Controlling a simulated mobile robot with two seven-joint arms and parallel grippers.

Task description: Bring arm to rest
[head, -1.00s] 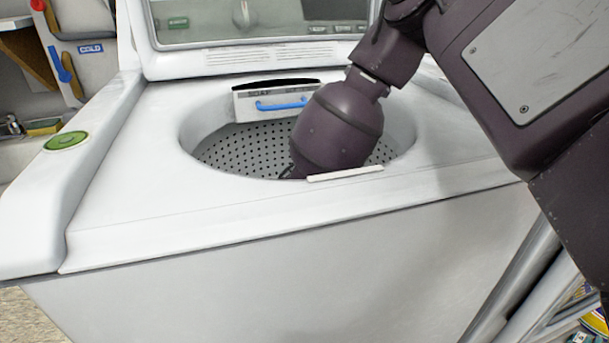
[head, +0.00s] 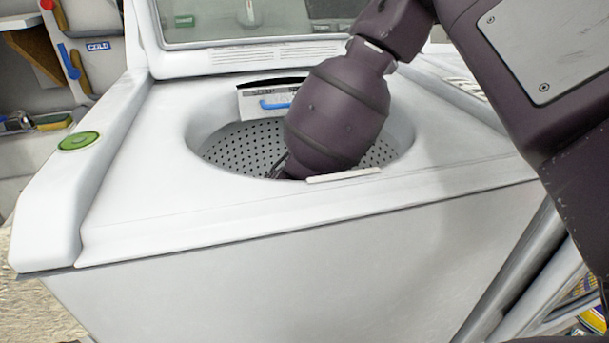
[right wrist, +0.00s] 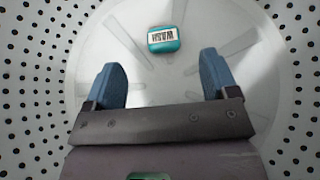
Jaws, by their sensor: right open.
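My right arm reaches down into the round drum (head: 245,150) of a white top-loading washing machine (head: 150,190) in the head view. Its gripper is hidden inside the drum there. In the right wrist view my right gripper (right wrist: 163,80) is open, with its two blue fingers apart and nothing between them. My left gripper is not in view.
The drum's perforated wall (right wrist: 35,90) surrounds the gripper. The washer's lid (head: 250,25) stands open behind the opening. A soap drawer with a blue handle (head: 274,104) sits at the drum's back edge. A green round cap (head: 77,141) is on the left side panel.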

